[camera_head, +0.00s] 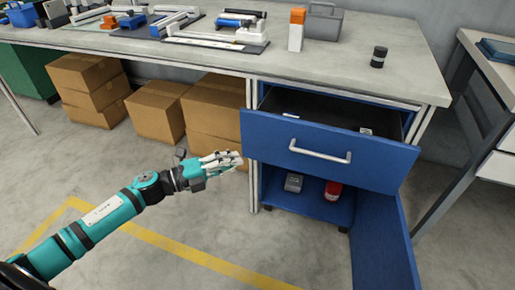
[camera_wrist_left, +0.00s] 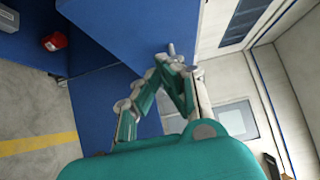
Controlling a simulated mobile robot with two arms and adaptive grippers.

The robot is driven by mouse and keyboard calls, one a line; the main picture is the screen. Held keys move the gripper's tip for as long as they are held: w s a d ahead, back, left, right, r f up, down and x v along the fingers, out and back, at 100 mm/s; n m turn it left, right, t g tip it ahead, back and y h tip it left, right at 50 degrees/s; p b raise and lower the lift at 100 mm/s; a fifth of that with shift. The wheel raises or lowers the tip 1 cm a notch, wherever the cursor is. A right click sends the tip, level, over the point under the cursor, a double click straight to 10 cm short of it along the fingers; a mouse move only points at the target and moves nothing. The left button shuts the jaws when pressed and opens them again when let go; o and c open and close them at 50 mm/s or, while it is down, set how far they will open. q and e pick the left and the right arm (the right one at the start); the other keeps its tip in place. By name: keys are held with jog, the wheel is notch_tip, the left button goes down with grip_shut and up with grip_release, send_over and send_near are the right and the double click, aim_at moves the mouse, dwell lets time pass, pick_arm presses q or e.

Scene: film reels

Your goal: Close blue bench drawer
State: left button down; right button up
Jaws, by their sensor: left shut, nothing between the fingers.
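The blue bench drawer (camera_head: 375,160) is pulled out from under the workbench top, with its dark inside showing and a few small items in it. Its pale bar handle (camera_head: 320,153) is on the front panel. My left gripper (camera_head: 238,158) is shut and empty. In the head view its fingertips show close to the left edge of the drawer front; whether they touch is unclear. In the left wrist view the fingers (camera_wrist_left: 172,65) are together in front of a large blue surface, their tips partly hard to make out. My right gripper is not in view.
Below the drawer, a blue cabinet door (camera_head: 383,245) hangs open. A red can (camera_head: 333,190) and a grey box (camera_head: 293,183) sit inside. Cardboard boxes (camera_head: 155,110) stand under the bench at left. Tools and a toolbox (camera_head: 322,22) lie on the bench top (camera_head: 420,75). Floor in front is clear.

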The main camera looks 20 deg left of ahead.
pick_arm(q)
jog(key=w+d, duration=0.1)
jog(key=w, duration=0.1)
jog(key=w+d, duration=0.1)
jog(key=w, duration=0.2)
jog(key=w+d+b, duration=0.1)
jog(key=w+d, duration=0.1)
jog(key=w, duration=0.1)
jog(key=shift+w+d, duration=0.1)
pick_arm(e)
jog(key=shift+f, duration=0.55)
